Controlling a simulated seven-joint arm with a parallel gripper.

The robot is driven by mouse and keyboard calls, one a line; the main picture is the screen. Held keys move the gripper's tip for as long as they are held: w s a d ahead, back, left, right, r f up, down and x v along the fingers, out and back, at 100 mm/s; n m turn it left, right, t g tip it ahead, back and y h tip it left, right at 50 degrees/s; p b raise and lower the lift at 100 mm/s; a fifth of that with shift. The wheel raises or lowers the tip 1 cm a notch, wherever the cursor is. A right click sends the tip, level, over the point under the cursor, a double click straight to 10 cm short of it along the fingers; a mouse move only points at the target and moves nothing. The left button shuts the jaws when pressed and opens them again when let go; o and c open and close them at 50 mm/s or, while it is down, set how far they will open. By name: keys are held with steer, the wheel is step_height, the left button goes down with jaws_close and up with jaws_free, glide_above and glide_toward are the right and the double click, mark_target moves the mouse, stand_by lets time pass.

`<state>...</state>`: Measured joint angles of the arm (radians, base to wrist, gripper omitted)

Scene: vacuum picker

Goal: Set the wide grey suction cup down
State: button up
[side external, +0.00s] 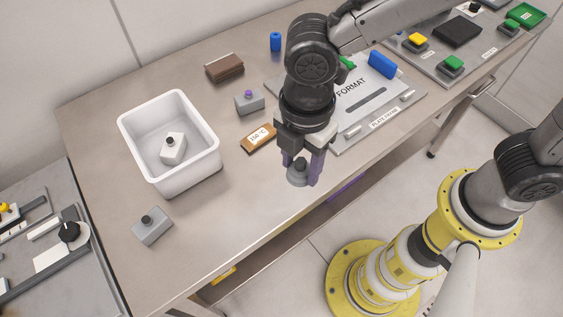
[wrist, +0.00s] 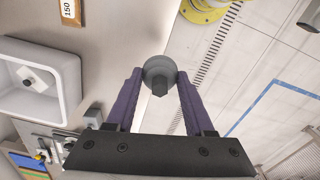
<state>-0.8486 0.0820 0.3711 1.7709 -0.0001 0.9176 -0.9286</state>
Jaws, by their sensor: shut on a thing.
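The wide grey suction cup (side external: 297,174) is between the purple fingers of my gripper (side external: 305,168) near the table's front edge. It also shows in the wrist view (wrist: 159,73), round and dark grey, pinched at the fingertips (wrist: 158,80). My gripper is shut on it. In the side view the cup hangs low over the front part of the table. I cannot tell whether its underside touches the surface.
A white bin (side external: 205,170) with a light grey block (side external: 173,149) inside stands to the left. A grey block with a black knob (side external: 153,225) sits at the front left.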

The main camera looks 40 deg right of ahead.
steer(key=shift+s+d+n, duration=0.1)
steer(key=shift+d+n, duration=0.1)
steer(key=shift+n, duration=0.1)
steer(key=s+d+n, duration=0.1)
steer(key=s+d, duration=0.2)
steer(key=d, duration=1.1)
steer(key=w+a+f, duration=0.2)
steer(key=w, duration=0.1)
steer(key=w+a+f, duration=0.2)
steer(key=w+f, duration=0.1)
steer(key=w, duration=0.1)
steer(key=w+a+f, duration=0.2)
steer(key=w+f, duration=0.1)
steer(key=w, duration=0.1)
steer(key=shift+w+f, duration=0.1)
steer(key=shift+f, duration=0.05)
steer(key=shift+w+a+f, duration=0.25)
steer(key=shift+w+f, duration=0.25)
steer(key=shift+f, duration=1.65)
steer(key=shift+f, duration=0.1)
